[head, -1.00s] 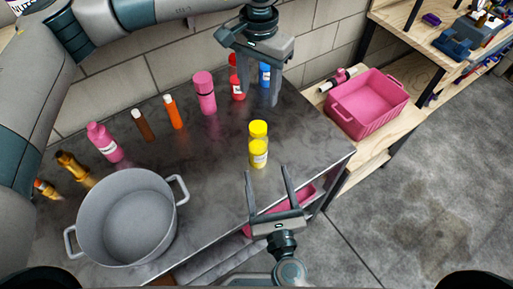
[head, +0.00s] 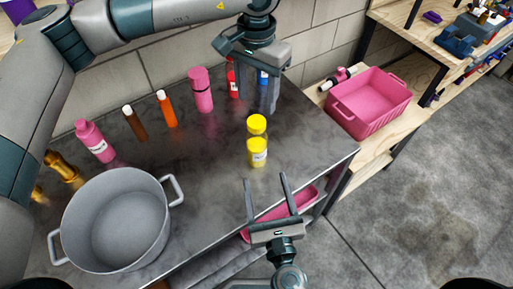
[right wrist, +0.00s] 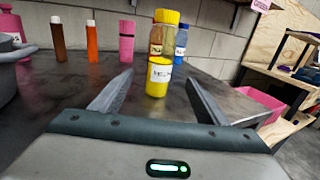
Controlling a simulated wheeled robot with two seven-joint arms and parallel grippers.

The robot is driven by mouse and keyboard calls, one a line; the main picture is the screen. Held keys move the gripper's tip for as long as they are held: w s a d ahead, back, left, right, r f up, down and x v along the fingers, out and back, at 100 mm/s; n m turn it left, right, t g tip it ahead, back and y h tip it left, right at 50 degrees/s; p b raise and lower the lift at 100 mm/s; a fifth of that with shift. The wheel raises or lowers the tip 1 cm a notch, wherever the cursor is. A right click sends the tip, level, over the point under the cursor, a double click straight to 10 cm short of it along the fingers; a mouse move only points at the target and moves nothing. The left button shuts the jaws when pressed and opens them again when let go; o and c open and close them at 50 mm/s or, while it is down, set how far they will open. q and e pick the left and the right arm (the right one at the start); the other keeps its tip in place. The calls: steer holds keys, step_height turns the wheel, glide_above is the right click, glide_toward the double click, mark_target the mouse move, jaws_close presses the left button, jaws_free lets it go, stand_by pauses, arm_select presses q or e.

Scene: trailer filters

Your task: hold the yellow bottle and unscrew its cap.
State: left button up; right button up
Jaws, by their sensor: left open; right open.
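The yellow bottle (head: 257,154) stands upright near the table's right end. Its yellow cap (head: 257,124) shows above the body, with a gap in yellow between them; I cannot tell how they join. In the right wrist view the bottle (right wrist: 158,78) is straight ahead, beyond the fingertips, with the cap (right wrist: 166,16) above. My right gripper (head: 265,178) is open and empty, just in front of the bottle and apart from it. My left gripper (head: 259,105) is open, pointing down behind the bottle in the picture, and partly hides the red and blue bottles.
A grey pot (head: 118,222) stands at the table's front left. Pink (head: 201,90), orange (head: 166,110), brown (head: 134,124), red (head: 232,82) and blue (head: 263,78) bottles stand along the back. A pink crate (head: 370,100) sits on a wooden bench at right. The tabletop's middle is clear.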

mark_target(257, 121)
steer(key=shift+w, duration=0.1)
steer(key=w+a, duration=0.1)
steer(key=w, duration=0.4)
steer(key=w+a, duration=0.1)
steer(key=w, duration=0.5)
steer(key=w+a, duration=0.1)
steer(key=w, duration=0.5)
steer(key=shift+a, duration=0.15)
steer(key=shift+s, duration=0.1)
jaws_close()
arm_select(q)
steer(key=shift+m, duration=2.2)
steer(key=shift+f, duration=0.1)
steer(key=shift+f, duration=3.9)
